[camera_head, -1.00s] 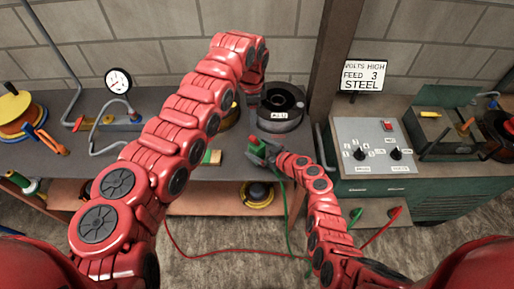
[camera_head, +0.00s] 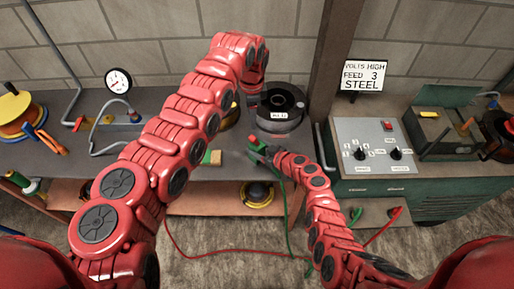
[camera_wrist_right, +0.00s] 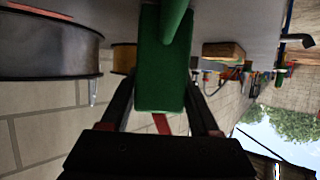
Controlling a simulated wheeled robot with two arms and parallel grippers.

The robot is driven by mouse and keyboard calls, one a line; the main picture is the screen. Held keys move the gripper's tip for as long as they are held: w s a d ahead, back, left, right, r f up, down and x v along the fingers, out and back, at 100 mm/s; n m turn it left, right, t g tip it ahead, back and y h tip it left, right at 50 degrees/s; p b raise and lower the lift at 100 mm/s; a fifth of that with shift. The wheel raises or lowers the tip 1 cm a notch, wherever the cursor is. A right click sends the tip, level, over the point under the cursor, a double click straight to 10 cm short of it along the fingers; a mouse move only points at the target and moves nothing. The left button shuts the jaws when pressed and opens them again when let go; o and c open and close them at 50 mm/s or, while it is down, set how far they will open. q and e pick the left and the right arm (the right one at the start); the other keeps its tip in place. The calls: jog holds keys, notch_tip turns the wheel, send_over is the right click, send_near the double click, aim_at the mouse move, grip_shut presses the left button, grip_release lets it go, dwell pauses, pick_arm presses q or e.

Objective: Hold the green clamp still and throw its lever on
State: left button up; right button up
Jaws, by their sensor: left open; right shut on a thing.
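The green clamp (camera_head: 258,151) is at the front edge of the grey bench, with a small red part on its top left in the head view. My right gripper (camera_head: 268,153) is shut on it. In the right wrist view the green body (camera_wrist_right: 163,75) sits between my two dark fingers, with a green bar above and a red piece below. I cannot tell the lever's position. My left gripper (camera_head: 254,97) is open and empty, above and behind the clamp, beside the dark spool; its fingertips are hard to make out.
The dark labelled spool (camera_head: 280,108) stands behind the clamp. A small wood-and-green block (camera_head: 211,157) lies left of it. The welder box (camera_head: 372,145) with knobs and a red switch is to the right, beyond a post. A green cable hangs below the clamp.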

pick_arm(q)
jog(key=shift+c, duration=1.1)
jog(key=shift+s+a+f+n, duration=0.1)
jog(key=shift+a+f+n, duration=0.05)
jog(key=shift+f+n, duration=0.2)
jog(key=shift+c, duration=1.2)
jog(key=f+n, duration=0.1)
jog(key=f, duration=0.1)
jog(key=s+a+f+n+h, duration=0.1)
jog(key=f+n, duration=0.1)
jog(key=s+f+n+g+h, duration=0.1)
jog(key=f+n, duration=0.1)
jog(key=shift+s+a+f, duration=0.15)
jog(key=shift+s+a, duration=0.1)
jog(key=shift+a, duration=0.15)
grip_shut()
jog(key=s+f+n+t+h, duration=0.2)
jog(key=s+f+n+h, duration=0.3)
jog(key=n, duration=1)
jog(key=s+a+r+n+t+h, duration=0.1)
jog(key=a+n+t, duration=0.3)
jog(key=n, duration=0.7)
jog(key=s+a+r+n+t+h, duration=0.1)
jog(key=s+a+n+t, duration=0.2)
jog(key=a+n, duration=0.3)
jog(key=shift+s+a+n+t+h, duration=0.35)
jog(key=shift+n+t, duration=0.55)
jog(key=shift+n, duration=1.95)
jog(key=shift+d, duration=0.1)
